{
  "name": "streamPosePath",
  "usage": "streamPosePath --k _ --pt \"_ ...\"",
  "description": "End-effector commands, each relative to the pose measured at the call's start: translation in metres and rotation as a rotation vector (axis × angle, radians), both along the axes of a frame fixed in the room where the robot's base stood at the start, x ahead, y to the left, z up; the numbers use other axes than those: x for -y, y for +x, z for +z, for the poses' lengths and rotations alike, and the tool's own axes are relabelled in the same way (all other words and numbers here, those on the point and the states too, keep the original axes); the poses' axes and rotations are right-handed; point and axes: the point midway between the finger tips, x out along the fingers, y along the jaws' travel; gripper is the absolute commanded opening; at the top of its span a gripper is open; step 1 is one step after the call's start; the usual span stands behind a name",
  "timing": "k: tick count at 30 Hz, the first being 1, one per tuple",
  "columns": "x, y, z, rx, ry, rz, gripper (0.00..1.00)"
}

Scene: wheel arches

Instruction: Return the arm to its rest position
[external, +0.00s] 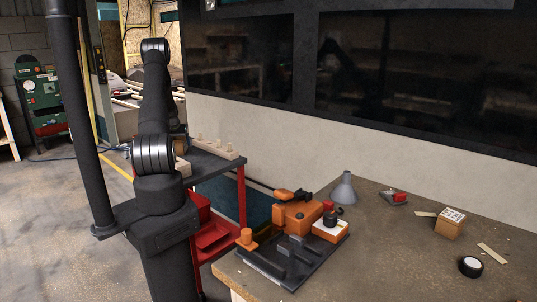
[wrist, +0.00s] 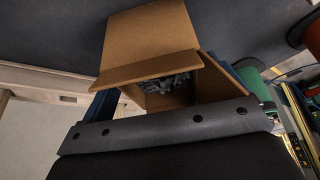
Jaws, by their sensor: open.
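My arm stands at the left in the external view, its upper link raised and its elbow at the top; the gripper end is hidden behind it there. In the wrist view a broad dark body with a grey, holed edge strip, which I take as part of my gripper (wrist: 165,125), fills the bottom. No object shows held against it. Beyond that strip is an open cardboard box (wrist: 148,38) with grey pieces inside. I cannot tell whether strip and box touch.
A red cart (external: 241,200) with a dark top carries a pale pegged rack (external: 212,149) beside my arm. The workbench (external: 385,260) at right bears an orange-and-black fixture (external: 297,216), a grey cone (external: 344,190), a small box (external: 450,224) and a tape roll (external: 471,266). Its front middle is clear.

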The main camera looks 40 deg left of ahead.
Motion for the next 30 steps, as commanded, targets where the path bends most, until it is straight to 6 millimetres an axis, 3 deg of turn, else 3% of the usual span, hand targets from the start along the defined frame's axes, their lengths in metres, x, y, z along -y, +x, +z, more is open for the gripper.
streamPosePath --k 21,30 --pt "0.031 -0.031 0.107 0.002 0.002 0.000 0.90" --pt "0.016 -0.016 0.052 -0.001 -0.003 0.000 0.90"
